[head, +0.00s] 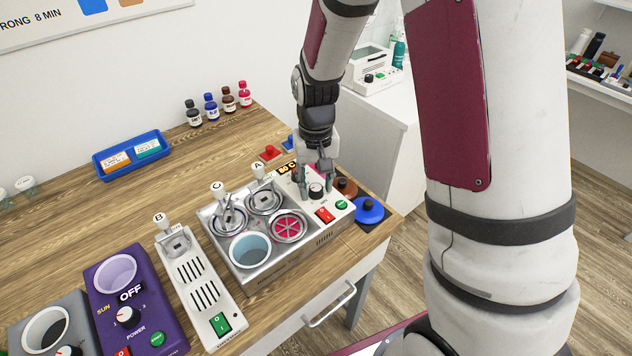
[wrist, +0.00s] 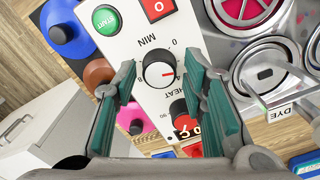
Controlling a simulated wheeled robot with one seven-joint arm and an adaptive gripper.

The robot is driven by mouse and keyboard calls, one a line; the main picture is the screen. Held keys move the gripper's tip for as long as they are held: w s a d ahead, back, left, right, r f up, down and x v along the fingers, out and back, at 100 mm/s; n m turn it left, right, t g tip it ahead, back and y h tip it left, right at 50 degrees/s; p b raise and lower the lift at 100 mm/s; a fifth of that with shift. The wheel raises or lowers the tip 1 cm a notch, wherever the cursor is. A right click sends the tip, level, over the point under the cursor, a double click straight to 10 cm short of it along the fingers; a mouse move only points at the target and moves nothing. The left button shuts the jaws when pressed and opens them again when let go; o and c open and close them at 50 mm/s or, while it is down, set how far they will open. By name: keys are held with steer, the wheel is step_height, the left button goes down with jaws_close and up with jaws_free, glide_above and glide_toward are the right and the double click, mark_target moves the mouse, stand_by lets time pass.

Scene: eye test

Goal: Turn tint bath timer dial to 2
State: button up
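The tint bath (head: 318,238) is a silver and white unit on the bench with a white control panel. The dial also shows in the head view (head: 316,190). My gripper (wrist: 157,78) is open, with one teal-padded finger on each side of the dial; I cannot tell whether they touch it. The gripper (head: 315,181) is over the panel in the head view.
Beside the timer dial are the heat dial (wrist: 180,112), a red switch (wrist: 157,8) and a green START button (wrist: 106,19). A blue lidded pot (head: 369,210) stands right of the bath. A white strip heater (head: 196,290) and purple unit (head: 135,300) stand to the left.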

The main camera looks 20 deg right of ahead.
mark_target(316, 187)
steer(key=shift+r, duration=0.15)
step_height(316, 187, up, 12)
stand_by(0.7)
steer(key=s+r+t, duration=0.2)
steer(key=s+r, duration=0.4)
steer(key=s, duration=0.4)
steer(key=s+r+n+t, duration=0.1)
steer(key=s+r+t, duration=0.2)
steer(key=s+r, duration=0.3)
steer(key=s, duration=0.4)
steer(key=shift+s+n, duration=0.25)
steer(key=shift+n, duration=0.05)
steer(key=shift+d, duration=0.15)
stand_by(0.6)
